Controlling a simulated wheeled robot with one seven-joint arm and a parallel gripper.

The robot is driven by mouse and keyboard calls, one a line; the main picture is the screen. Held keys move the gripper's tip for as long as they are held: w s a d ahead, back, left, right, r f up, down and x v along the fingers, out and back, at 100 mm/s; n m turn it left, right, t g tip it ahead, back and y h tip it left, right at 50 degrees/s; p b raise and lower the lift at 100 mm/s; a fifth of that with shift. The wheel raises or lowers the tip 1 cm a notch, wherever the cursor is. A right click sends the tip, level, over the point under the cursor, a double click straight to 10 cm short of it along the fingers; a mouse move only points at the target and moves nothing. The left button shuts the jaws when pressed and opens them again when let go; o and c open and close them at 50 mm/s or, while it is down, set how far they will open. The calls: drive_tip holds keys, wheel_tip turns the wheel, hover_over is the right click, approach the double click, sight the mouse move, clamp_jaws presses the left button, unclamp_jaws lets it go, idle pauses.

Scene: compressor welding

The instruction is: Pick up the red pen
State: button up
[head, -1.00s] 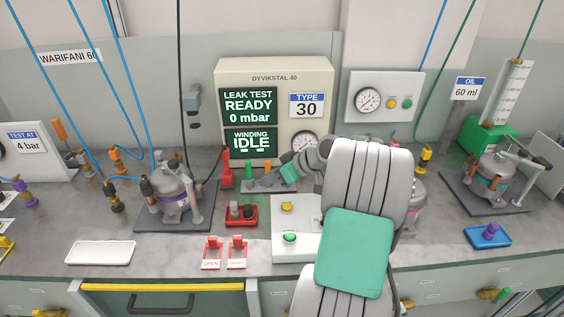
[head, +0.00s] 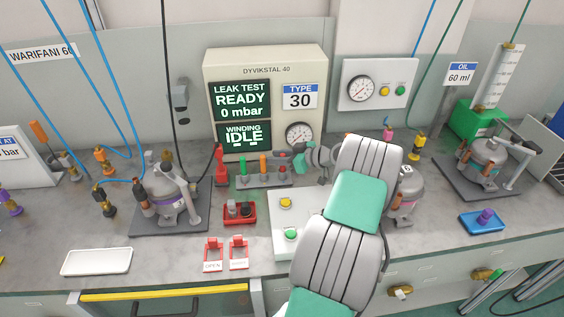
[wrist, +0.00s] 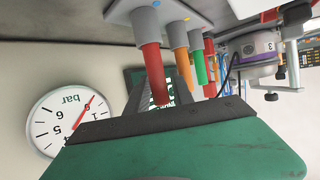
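The red pen (head: 284,161) stands in the right end of a grey holder (head: 262,180) in the head view, beside an orange pen and a green pen. In the wrist view, which is upside down, the red pen (wrist: 151,72) is the nearest one and hangs from the holder (wrist: 135,14) into the gap in front of my gripper. My gripper (head: 299,160) is just right of the red pen. In the wrist view its dark fingers (wrist: 160,92) look apart, with the pen's free end in line with the gap. I cannot tell whether they touch it.
The orange pen (wrist: 181,62) and green pen (wrist: 199,68) stand close beside the red one. A red tool (head: 220,162) is left of the holder. The test panel (head: 265,100) with its gauge (head: 299,133) rises close behind. A white button box (head: 290,208) is in front.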

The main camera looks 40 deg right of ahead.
drive_tip(key=shift+w+a+f, duration=0.1)
drive_tip(key=shift+w, duration=0.25)
clamp_jaws()
idle(0.4)
